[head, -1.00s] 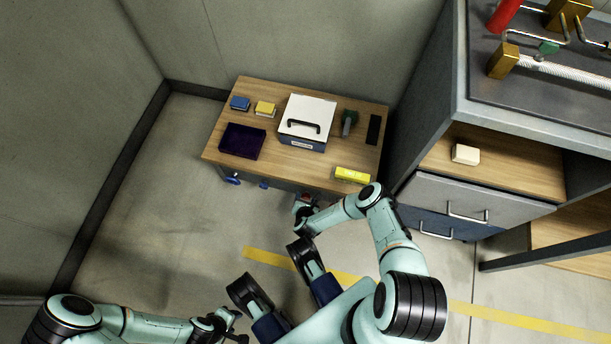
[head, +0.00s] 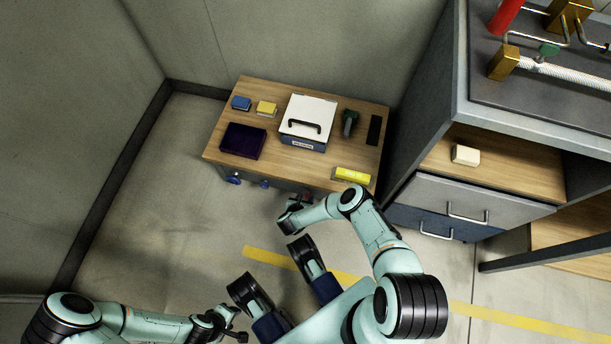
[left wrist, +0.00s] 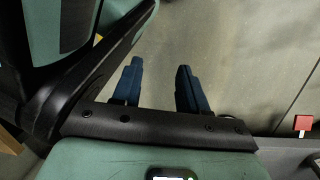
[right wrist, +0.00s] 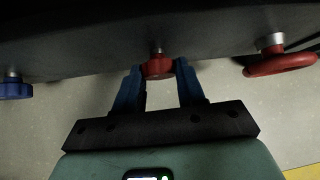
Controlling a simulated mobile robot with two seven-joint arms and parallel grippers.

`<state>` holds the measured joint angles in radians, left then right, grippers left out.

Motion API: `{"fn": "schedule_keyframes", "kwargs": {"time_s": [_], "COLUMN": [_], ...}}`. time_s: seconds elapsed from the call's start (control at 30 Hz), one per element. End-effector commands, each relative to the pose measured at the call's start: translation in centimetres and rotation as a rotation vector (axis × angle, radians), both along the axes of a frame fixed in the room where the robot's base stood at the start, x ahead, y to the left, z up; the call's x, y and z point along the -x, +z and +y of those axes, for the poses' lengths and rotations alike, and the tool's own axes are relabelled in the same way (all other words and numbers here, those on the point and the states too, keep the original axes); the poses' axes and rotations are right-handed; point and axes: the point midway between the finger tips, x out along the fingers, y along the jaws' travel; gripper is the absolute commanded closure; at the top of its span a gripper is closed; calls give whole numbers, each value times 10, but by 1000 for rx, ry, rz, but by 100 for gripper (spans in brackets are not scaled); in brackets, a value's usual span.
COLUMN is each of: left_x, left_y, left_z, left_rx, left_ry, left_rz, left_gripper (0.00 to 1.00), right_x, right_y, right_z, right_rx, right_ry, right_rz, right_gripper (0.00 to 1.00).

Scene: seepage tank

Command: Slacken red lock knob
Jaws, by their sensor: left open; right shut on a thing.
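In the right wrist view, a small red knob (right wrist: 158,67) on a short metal stem sits under the dark edge of a bench or panel. My right gripper (right wrist: 160,72) is shut on it, one blue finger on each side. A larger red handwheel (right wrist: 280,63) is to its right and a blue knob (right wrist: 15,88) to its left, both untouched. My left gripper (left wrist: 158,78) is open and empty over bare floor, low left in the head view (head: 238,334).
A grey cabinet (head: 480,200) stands right. Floor at left is clear.

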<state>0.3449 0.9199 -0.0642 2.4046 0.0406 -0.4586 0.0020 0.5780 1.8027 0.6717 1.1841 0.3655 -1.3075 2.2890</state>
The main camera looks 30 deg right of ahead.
Motion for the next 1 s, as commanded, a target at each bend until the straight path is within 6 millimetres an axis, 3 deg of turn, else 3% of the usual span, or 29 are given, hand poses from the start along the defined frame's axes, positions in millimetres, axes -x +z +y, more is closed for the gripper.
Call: {"fn": "schedule_keyframes", "kwargs": {"time_s": [0.4, 0.97, 1.0], "left_x": [21, 25, 25], "left_y": [-11, -13, -13], "left_z": [3, 3, 3], "left_rx": [4, 5, 5], "left_ry": [9, 10, 9], "left_rz": [70, 83, 82], "left_gripper": [57, 57, 57], "right_x": [-4, -4, -4], "right_y": [0, 0, 0], "right_z": [0, -1, -1], "right_rx": [139, 160, 160], "right_ry": [-1, 1, 1], "right_rz": [154, 177, 177], "right_gripper": [91, 91, 48]}}
